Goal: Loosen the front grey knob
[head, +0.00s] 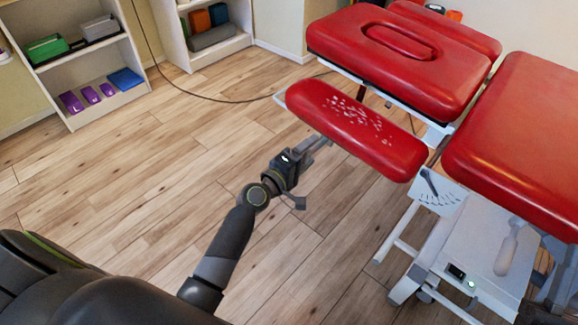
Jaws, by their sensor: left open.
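The red treatment table fills the right side, with a narrow red armrest pad (355,128) at its near left. My left gripper (318,147) is open at the left edge of this pad, its fingers reaching toward the pad's underside. I cannot tell whether they touch anything. No grey knob shows clearly; the space under the pad is hidden by the pad and my gripper. A dark lever (428,182) sits on a white plate with a marked scale, right of the pad. My right gripper is out of view.
A large red cushion (390,60) with a face slot and another red section (520,140) lie beyond. The white table frame (408,240) stands at lower right. A black cable (215,98) crosses the wooden floor. Shelves (105,95) stand at the back left. The middle floor is clear.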

